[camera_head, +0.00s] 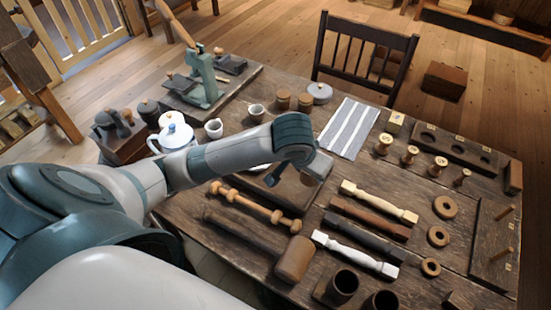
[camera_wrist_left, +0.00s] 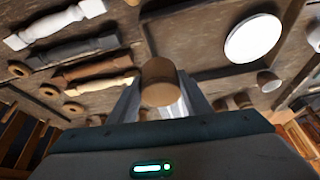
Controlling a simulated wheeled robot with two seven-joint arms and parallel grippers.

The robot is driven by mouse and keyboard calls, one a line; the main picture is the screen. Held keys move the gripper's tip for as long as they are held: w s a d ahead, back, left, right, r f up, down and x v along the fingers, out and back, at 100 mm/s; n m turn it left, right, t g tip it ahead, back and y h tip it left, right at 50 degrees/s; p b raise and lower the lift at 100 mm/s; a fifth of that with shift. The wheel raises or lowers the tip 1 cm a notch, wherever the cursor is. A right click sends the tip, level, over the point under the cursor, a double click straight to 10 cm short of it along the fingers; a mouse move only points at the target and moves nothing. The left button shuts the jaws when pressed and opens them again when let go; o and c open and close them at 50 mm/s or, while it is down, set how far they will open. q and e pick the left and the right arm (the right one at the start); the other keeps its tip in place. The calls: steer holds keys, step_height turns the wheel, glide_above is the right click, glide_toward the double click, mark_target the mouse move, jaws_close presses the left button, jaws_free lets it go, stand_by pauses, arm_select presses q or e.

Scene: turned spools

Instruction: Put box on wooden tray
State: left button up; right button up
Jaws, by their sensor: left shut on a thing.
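My left gripper (camera_head: 298,173) is over the table's middle and shut on a small round brown box, a cylinder. A dark wooden tray (camera_head: 296,197) lies below the gripper, partly hidden by my arm. It also shows in the left wrist view (camera_wrist_left: 190,62). Whether the box touches the tray I cannot tell. My right gripper is not in view.
Turned spindles (camera_head: 380,201) and a mallet (camera_head: 294,260) lie in front of and right of the tray.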

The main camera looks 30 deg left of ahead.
arm_select(q)
steer(key=shift+s+a+f+m, duration=0.25)
steer(key=shift+s+a+m, duration=0.1)
steer(key=shift+a+m, duration=0.3)
steer(key=s+a+r+m+g+h+b, duration=0.1)
steer(key=s+a+m+g+h, duration=0.1)
steer(key=s+a+m, duration=0.5)
steer(key=shift+s+m+h, duration=0.8)
steer(key=shift+s+m, duration=0.15)
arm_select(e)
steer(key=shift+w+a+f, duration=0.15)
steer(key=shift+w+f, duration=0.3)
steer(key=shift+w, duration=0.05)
arm_select(q)
steer(key=shift+w, duration=0.1)
